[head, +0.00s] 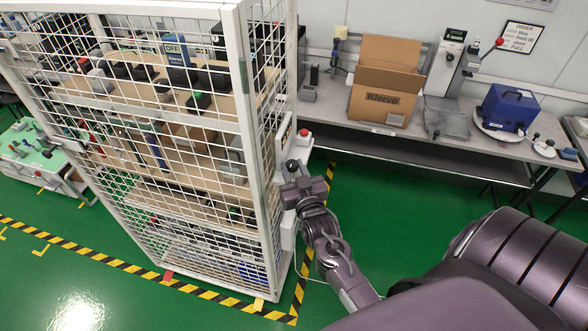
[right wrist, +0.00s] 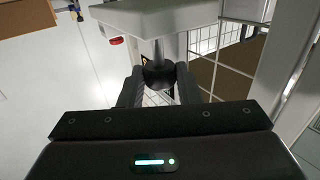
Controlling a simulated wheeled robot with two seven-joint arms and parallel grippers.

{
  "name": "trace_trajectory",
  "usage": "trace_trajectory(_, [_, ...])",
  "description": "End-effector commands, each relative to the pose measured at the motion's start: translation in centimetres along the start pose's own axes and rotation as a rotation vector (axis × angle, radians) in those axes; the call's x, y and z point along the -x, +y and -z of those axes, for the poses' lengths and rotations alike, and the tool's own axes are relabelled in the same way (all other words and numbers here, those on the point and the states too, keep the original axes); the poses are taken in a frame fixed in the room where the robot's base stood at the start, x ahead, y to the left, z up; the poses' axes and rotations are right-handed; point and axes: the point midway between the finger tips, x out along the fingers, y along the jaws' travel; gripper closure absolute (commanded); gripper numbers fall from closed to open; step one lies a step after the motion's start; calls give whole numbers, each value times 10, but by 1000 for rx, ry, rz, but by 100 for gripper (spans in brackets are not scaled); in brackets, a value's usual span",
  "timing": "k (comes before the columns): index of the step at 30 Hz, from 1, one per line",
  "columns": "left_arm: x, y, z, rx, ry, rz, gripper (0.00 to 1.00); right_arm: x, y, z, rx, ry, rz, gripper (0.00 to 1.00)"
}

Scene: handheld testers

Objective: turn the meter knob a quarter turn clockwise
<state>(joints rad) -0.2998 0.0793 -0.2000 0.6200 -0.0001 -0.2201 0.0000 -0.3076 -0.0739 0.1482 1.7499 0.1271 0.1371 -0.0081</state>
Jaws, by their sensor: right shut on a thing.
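My right gripper (head: 293,174) is at the corner of the white mesh cage, beside a light grey box (head: 299,148) with a red button (head: 304,133). In the right wrist view, the gripper (right wrist: 160,76) is shut on a black knob (right wrist: 158,73) on a pale stem, with one dark finger on each side. The stem joins the light grey box (right wrist: 158,18). Any mark showing the knob's angle is hidden, and I cannot tell whether it is the meter's knob. My left gripper is not in view.
The white mesh cage (head: 243,92) holds shelves with many small devices. A bench along the wall carries a cardboard box (head: 383,78), a blue device (head: 507,106) and other equipment. Black-yellow tape (head: 200,289) edges the cage. Green floor is clear in front.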

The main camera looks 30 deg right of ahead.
Motion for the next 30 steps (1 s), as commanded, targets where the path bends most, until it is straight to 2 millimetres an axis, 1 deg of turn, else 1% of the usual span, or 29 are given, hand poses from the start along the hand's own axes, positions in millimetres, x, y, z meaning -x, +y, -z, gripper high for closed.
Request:
trace_trajectory(5, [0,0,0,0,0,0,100,-1,0,2,0,6,-1,92])
trace_trajectory(6, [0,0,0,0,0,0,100,-1,0,2,0,6,-1,64])
trace_trajectory(10, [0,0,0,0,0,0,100,-1,0,2,0,4,0,48])
trace_trajectory(17, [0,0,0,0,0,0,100,0,0,1,0,2,0,48])
trace_trajectory(20, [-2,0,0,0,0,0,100,3,0,-1,0,1,1,48])
trace_trajectory(23, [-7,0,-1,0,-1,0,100,14,0,-3,-1,0,1,48])
trace_trajectory(30, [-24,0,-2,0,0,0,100,54,1,-4,-1,0,-1,48])
